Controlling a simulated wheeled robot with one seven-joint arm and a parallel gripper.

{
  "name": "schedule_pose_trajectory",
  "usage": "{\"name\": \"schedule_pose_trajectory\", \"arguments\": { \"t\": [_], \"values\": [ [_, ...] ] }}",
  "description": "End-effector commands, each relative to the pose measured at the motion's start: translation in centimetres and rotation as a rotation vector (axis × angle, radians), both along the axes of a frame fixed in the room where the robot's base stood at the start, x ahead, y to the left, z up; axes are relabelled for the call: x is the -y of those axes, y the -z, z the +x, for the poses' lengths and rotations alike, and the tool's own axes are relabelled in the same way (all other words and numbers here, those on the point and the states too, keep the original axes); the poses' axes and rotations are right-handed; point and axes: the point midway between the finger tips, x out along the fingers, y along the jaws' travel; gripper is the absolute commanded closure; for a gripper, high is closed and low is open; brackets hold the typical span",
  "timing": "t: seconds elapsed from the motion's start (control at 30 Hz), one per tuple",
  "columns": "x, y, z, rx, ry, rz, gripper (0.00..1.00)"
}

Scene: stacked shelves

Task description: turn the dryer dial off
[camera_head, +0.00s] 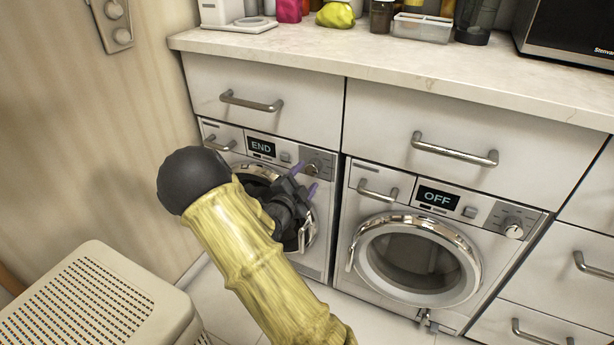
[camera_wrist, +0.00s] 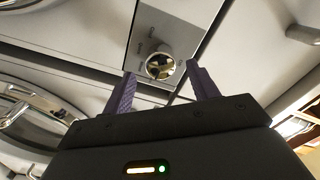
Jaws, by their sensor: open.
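The left machine (camera_head: 321,208) shows "END" on its display (camera_head: 261,147). Its round metallic dial (camera_head: 312,168) is at the right end of the control panel. My gripper (camera_head: 304,178) is at this dial, with its purple fingers open. In the wrist view, the dial (camera_wrist: 159,66) appears between and just beyond the spread fingertips (camera_wrist: 160,74), with no clear contact. The right machine (camera_head: 340,262) shows "OFF" on its display (camera_head: 438,197) and has its own dial (camera_head: 514,231). No visible label tells which machine is the dryer.
A drawer (camera_head: 300,90) with a bar handle (camera_head: 251,102) is above the left machine, under the countertop (camera_head: 400,65). The left machine's door handle (camera_head: 307,232) is just below my gripper. A beige slatted box (camera_head: 95,300) stands at the lower left.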

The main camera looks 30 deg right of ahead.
Motion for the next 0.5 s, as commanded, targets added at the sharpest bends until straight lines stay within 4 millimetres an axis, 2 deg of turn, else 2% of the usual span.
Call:
{"name": "schedule_pose_trajectory", "arguments": {
  "t": [0.03, 0.2, 0.5],
  "values": [
    [0.8, 0.2, 0.5, 0.003, 0.003, -0.002, 0.41],
    [2.5, 0.1, 1.9, 0.001, 0.002, -0.001, 0.41],
    [3.1, 0.0, 2.3, 0.0, 0.001, -0.001, 0.41]
  ]
}}
